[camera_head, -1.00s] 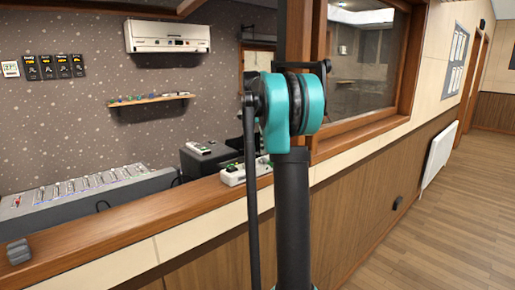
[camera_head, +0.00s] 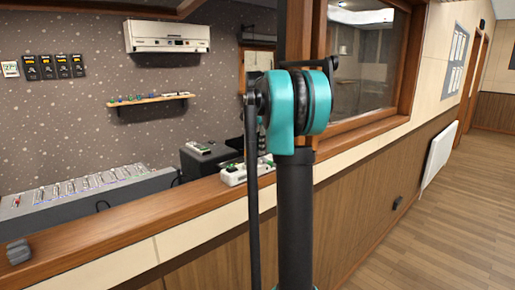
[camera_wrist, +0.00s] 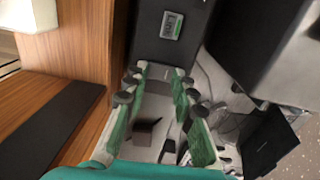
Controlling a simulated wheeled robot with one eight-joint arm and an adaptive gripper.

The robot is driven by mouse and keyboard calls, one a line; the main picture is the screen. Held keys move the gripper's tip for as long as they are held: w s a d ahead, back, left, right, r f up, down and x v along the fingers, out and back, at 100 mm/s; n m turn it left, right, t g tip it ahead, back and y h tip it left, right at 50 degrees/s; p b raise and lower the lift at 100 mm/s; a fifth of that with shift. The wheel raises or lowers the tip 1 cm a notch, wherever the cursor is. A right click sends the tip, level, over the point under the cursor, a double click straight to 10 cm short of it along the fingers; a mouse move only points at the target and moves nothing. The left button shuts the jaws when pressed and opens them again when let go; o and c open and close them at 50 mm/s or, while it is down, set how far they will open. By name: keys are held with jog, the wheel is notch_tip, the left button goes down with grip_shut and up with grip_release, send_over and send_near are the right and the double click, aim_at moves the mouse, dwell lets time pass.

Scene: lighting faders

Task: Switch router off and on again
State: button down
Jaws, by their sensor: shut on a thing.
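In the wrist view, my gripper (camera_wrist: 162,90) has its two green-padded fingers on either side of a pale grey-white thing (camera_wrist: 152,112) with dark parts on it. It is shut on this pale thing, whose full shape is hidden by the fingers. I cannot tell for sure which thing is the router.
A black box (camera_head: 195,166) stands behind the ledge with a small device (camera_head: 200,148) on top. A grey fader console (camera_head: 85,200) lies to the left. Loose cables (camera_wrist: 212,85) run beside the box in the wrist view. The wooden ledge (camera_head: 130,222) and window frame border my arm.

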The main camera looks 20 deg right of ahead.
jog(key=shift+t, duration=0.3)
jog(key=c, duration=1.2)
grip_release()
jog(key=shift+r, duration=0.15)
notch_tip(320, 180, up, 12)
jog(key=shift+f, duration=0.1)
